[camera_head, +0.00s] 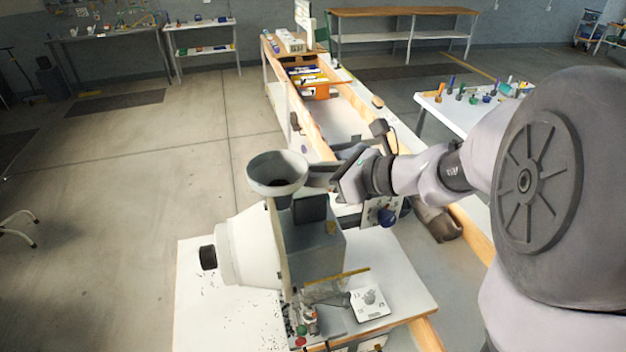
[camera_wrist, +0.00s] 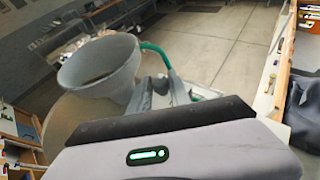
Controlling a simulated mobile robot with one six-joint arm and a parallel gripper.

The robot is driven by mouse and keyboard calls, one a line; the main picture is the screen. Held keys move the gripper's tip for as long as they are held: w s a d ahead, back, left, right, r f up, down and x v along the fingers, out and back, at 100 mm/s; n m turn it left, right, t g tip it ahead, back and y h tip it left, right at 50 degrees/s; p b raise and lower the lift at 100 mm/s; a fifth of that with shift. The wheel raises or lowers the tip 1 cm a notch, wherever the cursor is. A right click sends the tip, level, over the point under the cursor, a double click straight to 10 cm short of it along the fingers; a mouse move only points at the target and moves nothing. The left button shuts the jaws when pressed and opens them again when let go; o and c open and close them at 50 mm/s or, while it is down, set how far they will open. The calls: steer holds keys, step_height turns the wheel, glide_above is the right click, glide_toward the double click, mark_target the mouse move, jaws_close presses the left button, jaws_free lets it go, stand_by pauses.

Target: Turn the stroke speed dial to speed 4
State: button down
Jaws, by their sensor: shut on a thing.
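The eyelet press (camera_head: 325,250) stands on a white-topped bench, with a grey funnel hopper (camera_head: 277,172) on top. A white plate with a grey round dial (camera_head: 370,298) and small marks lies at its front right; its setting is too small to read. A blue knob (camera_head: 387,217) on a pale marked panel shows behind the press. I cannot tell which is the stroke speed dial. My gripper (camera_head: 318,176) is beside the hopper, away from the plate. In the wrist view my fingers (camera_wrist: 166,90) are right of the hopper (camera_wrist: 100,70). What they hold is hidden.
A green hose (camera_wrist: 155,48) runs behind the hopper in the wrist view. A red button (camera_head: 301,341) and small fittings sit at the press's front. A long wood-edged bench (camera_head: 300,110) stretches back behind my gripper. The floor on the left is open.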

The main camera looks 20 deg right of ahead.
steer(key=shift+a+m+t+h+b, duration=0.1)
steer(key=shift+m+t+h+b, duration=0.5)
steer(key=shift+m+h, duration=0.3)
steer(key=c, duration=1.3)
jaws_free()
steer(key=shift+c, duration=0.2)
steer(key=shift+o, duration=0.7)
steer(key=shift+r, duration=0.1)
